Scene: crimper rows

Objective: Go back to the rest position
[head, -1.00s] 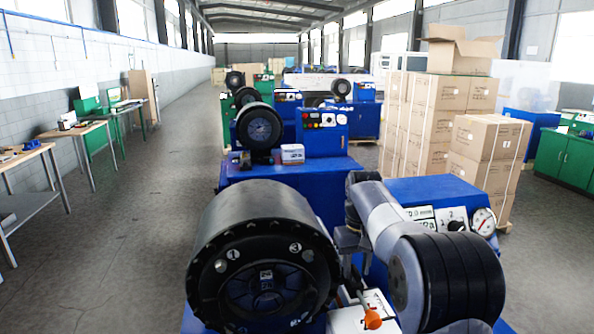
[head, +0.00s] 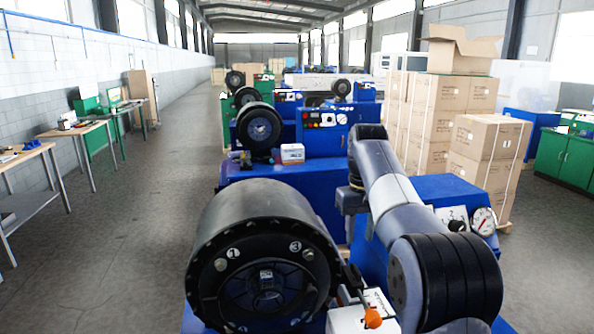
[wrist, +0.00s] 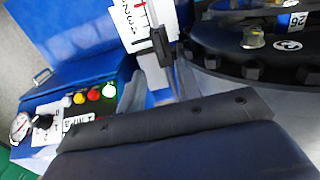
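My gripper (wrist: 158,88) shows in the wrist view as two grey fingers standing apart, with a wide dark body below them. I see nothing held between them. A white scale strip and a black lever-like part (wrist: 161,45) lie beyond the fingers; I cannot tell how far off. In the head view my arm reaches up from the lower right and bends down beside the near crimper (head: 265,255). The fingers cannot be made out there.
The crimper's blue control cabinet (head: 440,190) with a gauge stands right of its black head. An orange-tipped lever (head: 372,318) is close to my arm. Stacked cartons (head: 490,140) stand at the right, more crimpers behind. The left aisle is clear.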

